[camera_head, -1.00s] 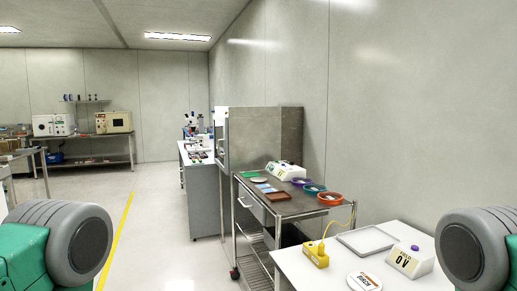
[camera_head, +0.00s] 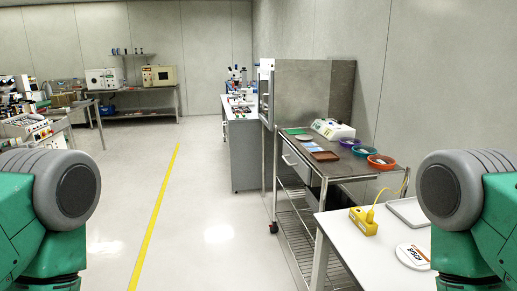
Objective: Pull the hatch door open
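A grey box-like cabinet (camera_head: 316,90) stands against the right wall, beyond the steel cart. Its narrow front, with a pale frame (camera_head: 266,92), faces left and is seen almost edge-on. I cannot tell from here whether this is the hatch or whether a door on it is open or shut; no handle can be made out. Only the upper parts of my two green and grey arms show at the left and right edges. Neither gripper is in view.
A steel cart (camera_head: 340,172) with trays and coloured bowls stands in front of the cabinet. A white table (camera_head: 370,262) is at the near right. A grey-sided bench (camera_head: 245,155) lies beyond. Open floor (camera_head: 215,220) with a yellow line (camera_head: 155,215) runs down the middle; equipment benches stand left.

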